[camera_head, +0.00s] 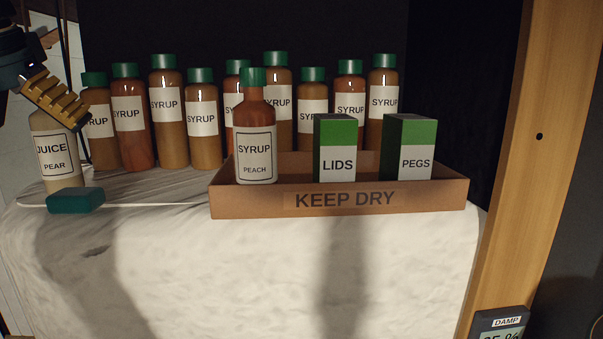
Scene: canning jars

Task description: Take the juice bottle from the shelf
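The juice bottle (53,158), labelled "JUICE PEAR", stands upright at the left end of the cloth-covered shelf (250,265). It holds a pale liquid. My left gripper (57,100) comes in from the upper left. Its yellow ribbed finger pad lies across the top of the juice bottle and hides its cap and neck. I cannot tell whether the fingers are closed on the bottle or only in front of it. My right gripper is not in view.
Several syrup bottles (168,115) stand close behind and right of the juice. A teal block (75,200) lies in front of it. A "KEEP DRY" tray (240,201) holds a peach syrup bottle (256,135) and LIDS (336,165) and PEGS (413,165) boxes. A wooden post (535,135) bounds the right.

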